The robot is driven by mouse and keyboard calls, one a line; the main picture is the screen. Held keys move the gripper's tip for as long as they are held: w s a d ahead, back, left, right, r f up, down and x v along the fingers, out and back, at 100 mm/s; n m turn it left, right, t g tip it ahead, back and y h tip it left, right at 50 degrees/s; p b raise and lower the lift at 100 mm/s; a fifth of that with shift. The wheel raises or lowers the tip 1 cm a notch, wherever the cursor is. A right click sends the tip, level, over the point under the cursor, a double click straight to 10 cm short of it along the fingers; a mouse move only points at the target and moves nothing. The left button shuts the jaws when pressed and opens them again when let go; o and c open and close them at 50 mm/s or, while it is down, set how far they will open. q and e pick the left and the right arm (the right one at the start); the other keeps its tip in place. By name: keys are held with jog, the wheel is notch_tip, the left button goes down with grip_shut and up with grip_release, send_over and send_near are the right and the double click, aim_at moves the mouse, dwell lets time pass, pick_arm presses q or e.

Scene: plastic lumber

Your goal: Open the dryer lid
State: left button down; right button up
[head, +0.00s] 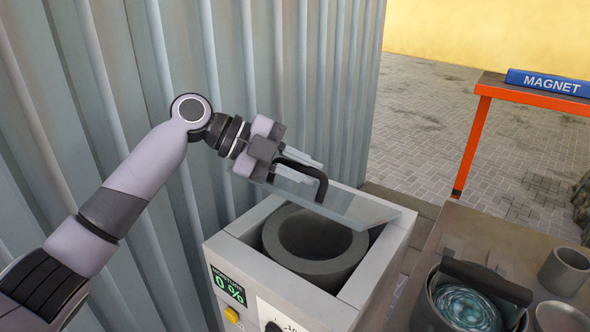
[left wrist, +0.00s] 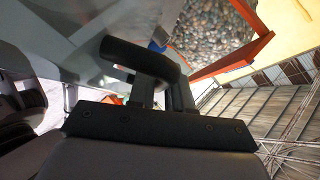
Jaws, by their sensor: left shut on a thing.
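The dryer (head: 360,290) is a light grey box with a dark round drum (head: 318,248) inside, visible from above. Its lid (head: 345,205) is a glassy, see-through panel, raised and tilted above the opening. A black curved handle (head: 308,176) is fixed to the lid. My left gripper (head: 300,163) is shut on the handle at the lid's upper left. In the left wrist view the handle (left wrist: 140,55) lies between the fingers, with the lid panel (left wrist: 60,40) behind it. My right gripper is not in view.
A corrugated metal wall (head: 270,60) stands close behind my left arm. To the right, a brown table (head: 490,235) holds a dark container (head: 425,300) and grey cups (head: 565,270). An orange-edged table (head: 480,110) with a blue magnet bar (head: 548,83) stands further back.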

pick_arm(q)
jog(key=shift+w+d+r+p, duration=0.1)
jog(key=shift+w+r+p, duration=0.1)
jog(key=shift+r, duration=0.15)
jog(key=shift+w+d+r+p, duration=0.1)
jog(key=shift+r+p, duration=0.05)
jog(key=shift+r, duration=0.15)
jog(key=shift+w+d+r+n+g+y+p, duration=0.35)
jog(key=shift+w+r+p, duration=0.1)
jog(key=shift+p, duration=0.3)
jog(key=c, duration=1.1)
grip_release()
jog(key=shift+c, duration=0.2)
jog(key=shift+b+v, duration=0.55)
jog(key=shift+v, duration=3)
